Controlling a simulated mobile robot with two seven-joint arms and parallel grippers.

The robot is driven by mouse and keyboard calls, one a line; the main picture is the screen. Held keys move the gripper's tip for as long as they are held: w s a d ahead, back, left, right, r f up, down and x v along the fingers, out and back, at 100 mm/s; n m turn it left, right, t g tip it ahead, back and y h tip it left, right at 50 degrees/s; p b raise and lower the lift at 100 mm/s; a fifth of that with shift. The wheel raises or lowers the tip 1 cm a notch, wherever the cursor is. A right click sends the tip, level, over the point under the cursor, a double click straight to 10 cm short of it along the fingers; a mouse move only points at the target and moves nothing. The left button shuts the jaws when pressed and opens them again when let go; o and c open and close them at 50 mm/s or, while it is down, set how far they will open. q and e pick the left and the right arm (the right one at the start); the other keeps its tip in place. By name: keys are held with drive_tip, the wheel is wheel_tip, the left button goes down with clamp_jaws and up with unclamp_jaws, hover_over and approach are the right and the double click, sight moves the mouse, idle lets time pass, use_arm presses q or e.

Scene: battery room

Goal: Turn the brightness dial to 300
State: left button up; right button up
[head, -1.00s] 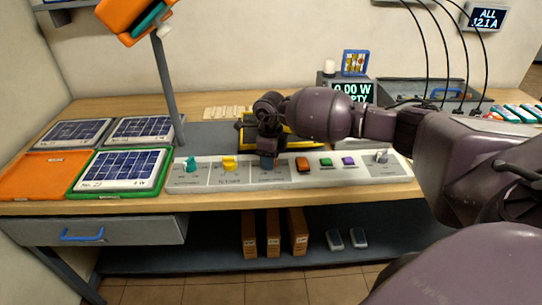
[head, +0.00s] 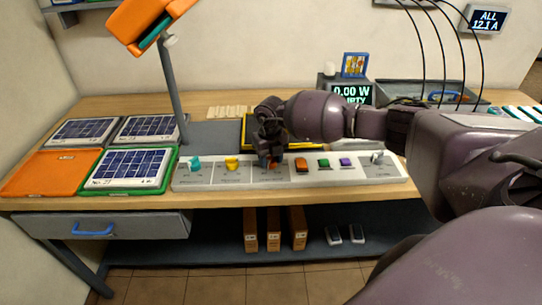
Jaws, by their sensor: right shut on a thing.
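A long white control panel (head: 216,176) lies along the front of the bench. It carries a teal dial (head: 194,163), a yellow dial (head: 232,162) and a third dial (head: 270,163) that is mostly hidden by my right gripper. My right gripper (head: 269,158) points down over this third dial and is shut on it. The dial's pointer and scale are covered, and the panel lettering is too small to read, so I cannot tell its setting. My left gripper is not in view.
Orange (head: 301,165), green (head: 324,163) and purple (head: 346,161) buttons and a grey switch (head: 377,158) sit right of the gripper. A lamp post (head: 172,90) rises behind the panel. Solar panels (head: 128,167) lie at left. A display (head: 350,93) reads 0.00 W.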

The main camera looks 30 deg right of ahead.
sight(270, 156)
drive_tip(key=shift+m, duration=0.7)
drive_tip(key=o, duration=0.9)
drive_tip(key=shift+o, duration=0.2)
wheel_tip(270, 156, up, 11)
drive_tip(key=shift+w+f, duration=0.1)
idle(0.4)
